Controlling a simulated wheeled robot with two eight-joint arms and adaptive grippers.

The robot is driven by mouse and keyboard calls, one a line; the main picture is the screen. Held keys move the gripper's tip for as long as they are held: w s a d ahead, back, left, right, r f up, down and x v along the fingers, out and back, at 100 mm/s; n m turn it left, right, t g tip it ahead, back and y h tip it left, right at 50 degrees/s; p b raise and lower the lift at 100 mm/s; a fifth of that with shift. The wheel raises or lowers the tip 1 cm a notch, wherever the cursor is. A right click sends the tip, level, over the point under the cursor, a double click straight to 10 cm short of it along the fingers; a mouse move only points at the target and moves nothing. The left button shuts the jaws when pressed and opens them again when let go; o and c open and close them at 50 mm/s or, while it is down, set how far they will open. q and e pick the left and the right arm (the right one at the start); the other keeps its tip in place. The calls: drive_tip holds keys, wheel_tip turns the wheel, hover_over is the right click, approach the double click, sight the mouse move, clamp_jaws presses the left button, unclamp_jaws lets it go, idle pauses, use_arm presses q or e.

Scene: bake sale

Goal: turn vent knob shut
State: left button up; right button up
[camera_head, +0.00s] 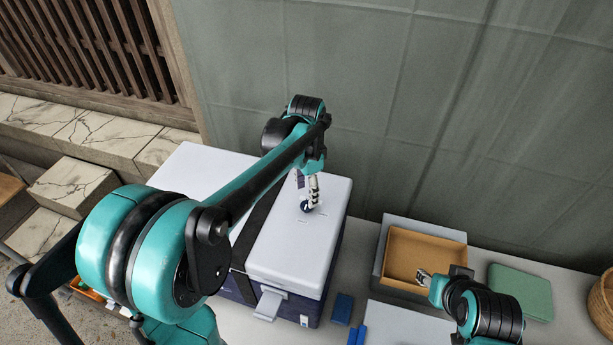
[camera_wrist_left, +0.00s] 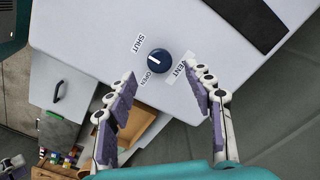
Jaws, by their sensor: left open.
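The vent knob (camera_wrist_left: 158,61) is a round, dark blue knob with a white pointer line, on the white lid (camera_head: 300,229) of a cooler. Labels SHUT, OPEN and VENT are printed around it. The pointer line slants toward the OPEN label in the left wrist view. My left gripper (camera_wrist_left: 160,76) is open, its fingertips just short of the knob and to either side of it, not closed on it. In the head view the knob (camera_head: 306,207) shows small under the left gripper (camera_head: 309,190). My right gripper (camera_head: 425,278) is over a tan-lined box; its fingers are too small to judge.
The cooler has a dark strap (camera_head: 254,222) across its lid and a light latch (camera_head: 268,305) in front. The tan-lined grey box (camera_head: 398,236), a green case (camera_head: 520,291) and blue blocks (camera_head: 342,308) stand to the right. A wall hanging rises behind.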

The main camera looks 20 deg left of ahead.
sight(306, 204)
use_arm(q)
wheel_tip(306, 204, up, 7)
idle(0.3)
